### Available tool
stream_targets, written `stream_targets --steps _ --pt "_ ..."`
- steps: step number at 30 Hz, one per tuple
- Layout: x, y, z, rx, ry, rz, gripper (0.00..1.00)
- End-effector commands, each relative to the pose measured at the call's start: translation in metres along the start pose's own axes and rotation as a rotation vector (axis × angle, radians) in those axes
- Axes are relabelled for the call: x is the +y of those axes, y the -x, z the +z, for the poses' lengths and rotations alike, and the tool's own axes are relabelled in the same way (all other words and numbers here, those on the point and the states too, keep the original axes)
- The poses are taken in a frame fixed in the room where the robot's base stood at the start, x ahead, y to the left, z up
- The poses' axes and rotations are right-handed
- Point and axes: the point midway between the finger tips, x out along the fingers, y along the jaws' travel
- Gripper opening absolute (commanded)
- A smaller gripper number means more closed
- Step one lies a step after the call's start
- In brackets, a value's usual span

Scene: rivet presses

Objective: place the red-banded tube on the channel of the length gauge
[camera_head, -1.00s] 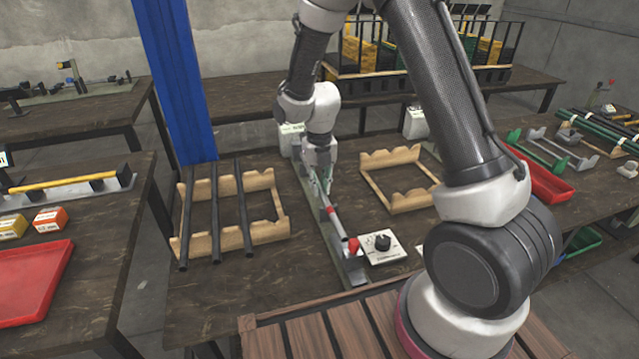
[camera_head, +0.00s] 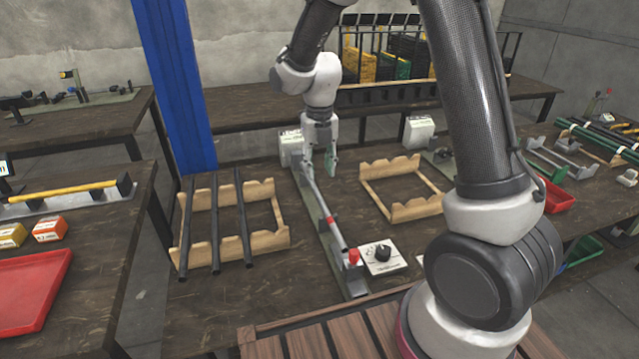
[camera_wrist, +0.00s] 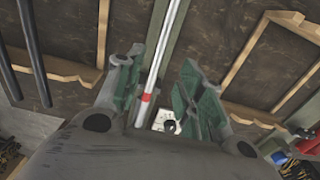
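The red-banded tube (camera_head: 316,200) is a slim pale grey rod with a red band partway along it. It lies lengthwise along the length gauge (camera_head: 356,289), a long narrow grey-green strip on the table, and appears to rest in its channel. The tube also shows in the wrist view (camera_wrist: 166,50), running between my finger pads, with its red band near the palm. My gripper (camera_head: 320,167) is open and empty above the far part of the tube. Its green-padded fingers (camera_wrist: 160,85) stand apart on both sides of the tube in the wrist view, not closed on it.
A wooden rack (camera_head: 272,241) with black rods stands left of the gauge. An empty wooden rack (camera_head: 402,211) stands right. A red knob (camera_head: 353,256) and a white box with a black dial (camera_head: 381,257) sit at the near end. A white block (camera_head: 291,147) stands at the far end.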

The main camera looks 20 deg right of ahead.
Motion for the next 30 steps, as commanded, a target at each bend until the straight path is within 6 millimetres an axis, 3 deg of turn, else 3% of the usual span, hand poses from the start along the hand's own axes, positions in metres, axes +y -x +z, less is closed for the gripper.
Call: stream_targets --steps 3,11,14,17,20,24,30 --pt "0.0 0.018 0.001 -0.002 0.0 0.001 0.38" --pt "-0.001 0.032 -0.001 -0.001 -0.008 0.0 0.38" --pt "-0.008 0.044 -0.005 -0.014 -0.103 0.005 0.38" --pt "-0.025 0.072 -0.021 -0.044 -0.346 0.022 0.38" --pt "-0.049 0.109 -0.048 -0.082 -0.719 0.057 0.38" --pt "-0.084 0.151 -0.097 -0.119 -1.305 0.133 0.38" --pt "-0.122 0.187 -0.175 -0.125 -2.128 0.298 0.38"
